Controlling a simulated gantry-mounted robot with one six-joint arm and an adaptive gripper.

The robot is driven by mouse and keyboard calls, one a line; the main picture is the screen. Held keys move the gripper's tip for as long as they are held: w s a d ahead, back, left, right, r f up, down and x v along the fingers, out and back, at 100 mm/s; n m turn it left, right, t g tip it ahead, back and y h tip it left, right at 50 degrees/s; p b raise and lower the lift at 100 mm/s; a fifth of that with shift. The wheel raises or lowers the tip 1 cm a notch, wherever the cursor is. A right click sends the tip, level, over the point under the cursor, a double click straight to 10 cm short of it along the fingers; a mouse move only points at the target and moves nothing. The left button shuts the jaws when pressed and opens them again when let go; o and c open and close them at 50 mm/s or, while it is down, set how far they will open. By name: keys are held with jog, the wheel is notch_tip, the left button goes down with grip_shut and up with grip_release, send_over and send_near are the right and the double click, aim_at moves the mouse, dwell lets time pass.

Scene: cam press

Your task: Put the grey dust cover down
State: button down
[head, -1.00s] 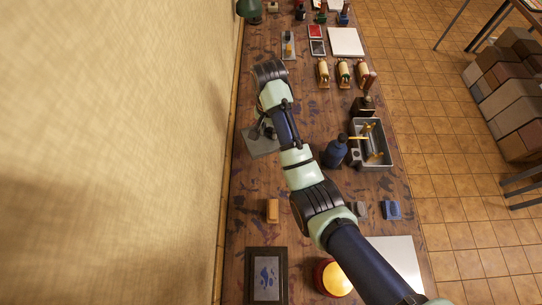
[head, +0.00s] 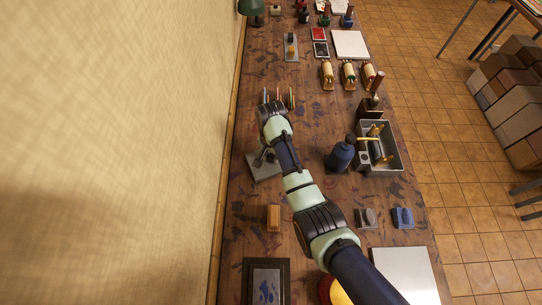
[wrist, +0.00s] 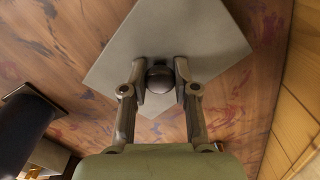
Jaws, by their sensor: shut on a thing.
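The grey dust cover (head: 262,170) is a flat, pale grey square with a dark round knob on top. In the head view it is at the left side of the bench, partly hidden by my arm. In the wrist view the cover (wrist: 200,30) fills the upper middle, seen from above. My gripper (wrist: 160,78) is shut on its knob, one finger on each side. In the head view my fingertips (head: 265,155) are mostly hidden by the wrist. I cannot tell whether the cover touches the bench or hangs just above it.
An orange-brown block (head: 273,218) lies nearer. Several upright coloured sticks (head: 290,96) stand beyond my wrist. The wall (head: 150,150) borders the bench's left edge. Bare wood lies between cover and block.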

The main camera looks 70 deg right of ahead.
jog(key=c, duration=0.9)
grip_release()
jog(key=shift+f, duration=0.1)
notch_tip(320, 180, up, 12)
jog(key=p, duration=0.3)
